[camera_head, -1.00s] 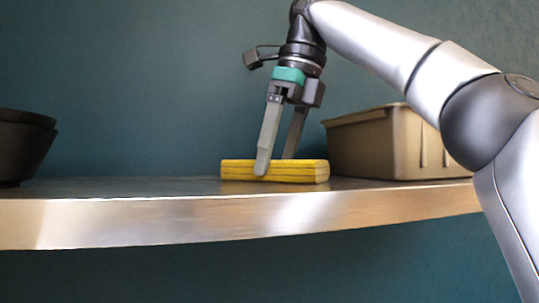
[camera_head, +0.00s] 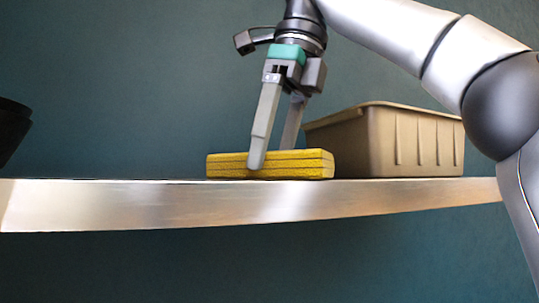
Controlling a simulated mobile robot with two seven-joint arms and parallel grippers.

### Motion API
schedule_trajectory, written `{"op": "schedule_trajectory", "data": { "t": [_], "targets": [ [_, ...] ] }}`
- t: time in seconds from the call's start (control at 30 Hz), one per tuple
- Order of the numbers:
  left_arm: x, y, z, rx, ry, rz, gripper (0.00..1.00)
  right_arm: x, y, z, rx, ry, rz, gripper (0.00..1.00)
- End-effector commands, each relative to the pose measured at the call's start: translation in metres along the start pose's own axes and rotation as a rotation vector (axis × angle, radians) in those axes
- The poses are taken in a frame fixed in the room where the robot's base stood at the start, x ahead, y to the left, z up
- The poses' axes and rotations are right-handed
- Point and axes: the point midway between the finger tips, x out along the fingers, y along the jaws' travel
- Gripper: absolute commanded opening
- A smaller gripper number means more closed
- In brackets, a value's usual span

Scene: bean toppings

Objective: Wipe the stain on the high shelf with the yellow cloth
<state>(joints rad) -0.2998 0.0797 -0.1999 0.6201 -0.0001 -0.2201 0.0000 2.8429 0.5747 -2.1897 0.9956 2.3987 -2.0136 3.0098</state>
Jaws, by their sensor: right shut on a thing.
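The yellow cloth (camera_head: 300,165) is a folded, flat block near the front edge of the high shelf (camera_head: 200,205). My right gripper (camera_head: 270,160) comes down from above and is shut on the cloth, one finger on its front side and the other behind it. The cloth appears to rest on the shelf top, which I see almost edge-on. The stain is not visible in this view. My left gripper is not in view.
A tan bin (camera_head: 385,142) stands on the shelf just right of the cloth and close to it. A dark bowl (camera_head: 10,128) is cut off at the left edge. The shelf between the bowl and the cloth looks clear.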

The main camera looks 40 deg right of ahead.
Motion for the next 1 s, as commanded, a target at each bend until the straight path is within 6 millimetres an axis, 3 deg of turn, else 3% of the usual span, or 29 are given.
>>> {"op": "schedule_trajectory", "data": {
  "t": [0.33,0.83,1.0],
  "targets": [
    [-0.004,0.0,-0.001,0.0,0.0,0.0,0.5,-0.005,0.0,0.002,0.0,-0.006,-0.002,0.42],
    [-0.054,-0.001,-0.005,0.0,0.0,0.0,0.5,-0.053,0.0,0.015,0.0,-0.007,-0.002,0.42],
    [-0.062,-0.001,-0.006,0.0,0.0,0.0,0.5,-0.061,0.0,0.017,0.0,-0.007,-0.002,0.42]
  ]
}}
